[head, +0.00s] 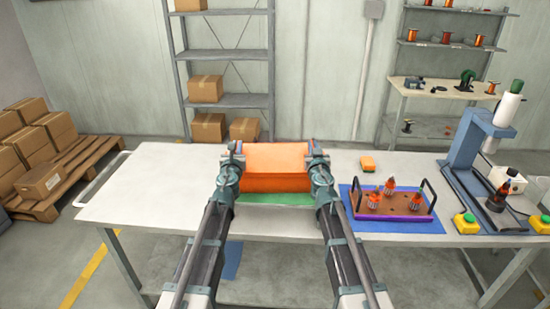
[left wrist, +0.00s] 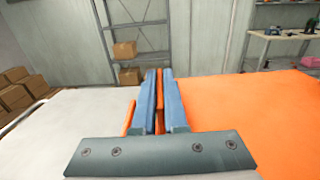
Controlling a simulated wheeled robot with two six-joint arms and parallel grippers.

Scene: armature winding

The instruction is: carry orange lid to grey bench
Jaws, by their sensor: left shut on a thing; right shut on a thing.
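The orange lid (head: 277,167) is held between my two grippers over the light grey bench (head: 150,185), in the middle of the head view. My left gripper (head: 233,155) is shut on the lid's left end, and my right gripper (head: 318,157) is at its right end, shut on it. In the left wrist view the lid (left wrist: 250,115) fills the right side, and the left gripper's blue fingers (left wrist: 160,95) close around an orange edge. The lid hides part of a green mat (head: 270,198) below it. I cannot tell the exact gap between lid and bench.
A brown tray (head: 365,208) with several armatures sits on a blue mat (head: 418,226) to the right. Beyond it are a blue-grey press (head: 463,150) and yellow buttons (head: 466,223). A small orange block (head: 367,163) lies behind the tray. The bench's left part is clear.

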